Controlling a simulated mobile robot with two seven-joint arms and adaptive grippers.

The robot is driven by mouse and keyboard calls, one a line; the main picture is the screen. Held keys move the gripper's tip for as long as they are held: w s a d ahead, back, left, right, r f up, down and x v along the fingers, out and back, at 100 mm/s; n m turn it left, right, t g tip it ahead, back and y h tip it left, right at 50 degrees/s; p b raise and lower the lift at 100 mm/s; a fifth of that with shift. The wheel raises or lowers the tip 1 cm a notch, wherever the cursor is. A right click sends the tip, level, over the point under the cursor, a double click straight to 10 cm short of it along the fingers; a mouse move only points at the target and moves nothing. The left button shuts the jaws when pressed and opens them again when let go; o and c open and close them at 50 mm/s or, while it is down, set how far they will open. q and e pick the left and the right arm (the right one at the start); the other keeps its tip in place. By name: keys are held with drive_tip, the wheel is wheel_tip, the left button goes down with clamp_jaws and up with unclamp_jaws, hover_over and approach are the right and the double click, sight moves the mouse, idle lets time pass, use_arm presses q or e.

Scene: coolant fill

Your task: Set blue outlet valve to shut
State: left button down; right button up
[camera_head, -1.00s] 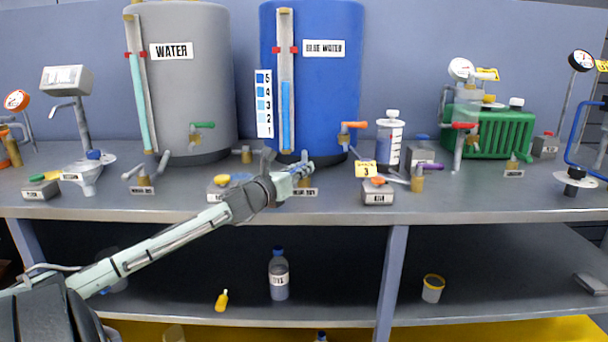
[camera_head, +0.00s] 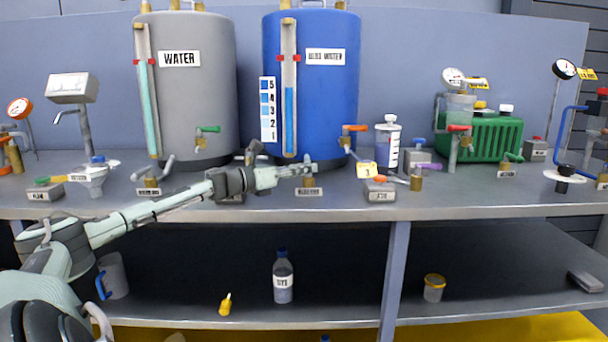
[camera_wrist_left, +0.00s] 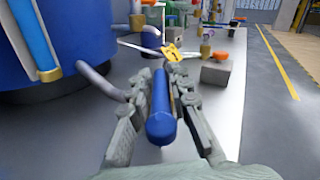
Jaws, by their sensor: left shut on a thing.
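The blue tank (camera_head: 335,100) stands at the back of the bench, with a small outlet label (camera_head: 309,192) in front of it. My left gripper (camera_head: 308,168) reaches in from the left to just above that label. In the left wrist view a blue valve handle (camera_wrist_left: 160,108) lies lengthwise between the fingers of my left gripper (camera_wrist_left: 163,82), its rounded end toward the palm. The gripper is shut on this handle. The valve body is mostly hidden by the fingers, so I cannot tell its setting. My right gripper does not show.
A grey water tank (camera_head: 195,95) stands left of the blue tank. An orange-handled tap (camera_head: 352,130) sticks out at the blue tank's lower right. A yellow tag (camera_head: 367,170), a grey block (camera_head: 380,190) and a clear bottle (camera_head: 387,142) stand to the right. The bench's front strip is clear.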

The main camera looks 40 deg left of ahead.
use_arm(q)
drive_tip(key=shift+d+f, duration=0.1)
drive_tip(key=shift+d, duration=0.05)
drive_tip(key=c, duration=1.5)
unclamp_jaws()
drive_tip(key=shift+o, duration=0.2)
wheel_tip(320, 180, up, 10)
drive_tip(key=shift+r, duration=0.1)
